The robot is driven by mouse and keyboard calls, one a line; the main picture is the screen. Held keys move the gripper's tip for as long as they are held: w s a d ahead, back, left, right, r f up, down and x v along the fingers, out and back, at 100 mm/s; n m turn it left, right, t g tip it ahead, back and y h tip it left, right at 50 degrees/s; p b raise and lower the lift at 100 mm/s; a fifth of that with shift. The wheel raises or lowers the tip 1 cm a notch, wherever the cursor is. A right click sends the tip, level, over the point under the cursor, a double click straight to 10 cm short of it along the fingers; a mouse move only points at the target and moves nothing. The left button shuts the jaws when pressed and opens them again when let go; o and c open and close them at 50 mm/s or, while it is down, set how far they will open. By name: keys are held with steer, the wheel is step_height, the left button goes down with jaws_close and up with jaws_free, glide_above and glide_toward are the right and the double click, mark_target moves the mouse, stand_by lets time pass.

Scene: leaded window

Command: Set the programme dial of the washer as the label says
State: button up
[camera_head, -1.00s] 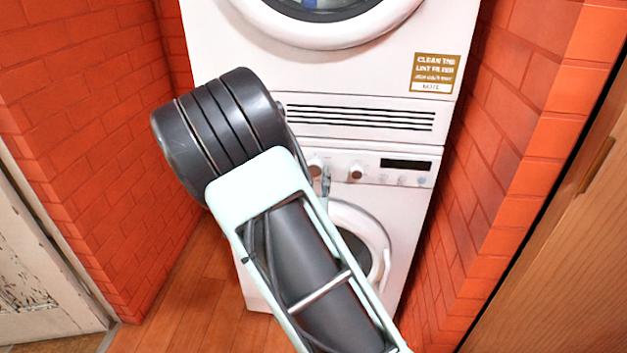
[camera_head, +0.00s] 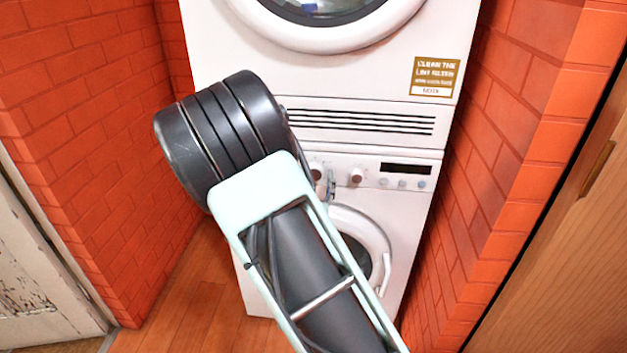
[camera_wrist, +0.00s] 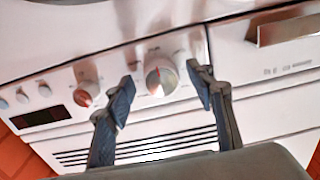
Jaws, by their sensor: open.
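The white washer (camera_head: 410,205) stands below a second machine. In the head view its panel shows a left dial (camera_head: 317,169), partly covered by my gripper (camera_head: 329,186), and a right dial (camera_head: 356,176). The wrist view shows the panel upside down. Small dial markings are unreadable.
A brown label (camera_head: 433,75) on the upper machine reads "Clean the lint filter"; its smaller lines are unreadable. The washer has a dark display (camera_head: 406,169) and several buttons. Brick walls (camera_head: 505,150) stand close on both sides. A drawer handle (camera_wrist: 285,28) shows in the wrist view.

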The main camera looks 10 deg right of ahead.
steer(key=v, duration=0.7)
steer(key=shift+s, duration=0.1)
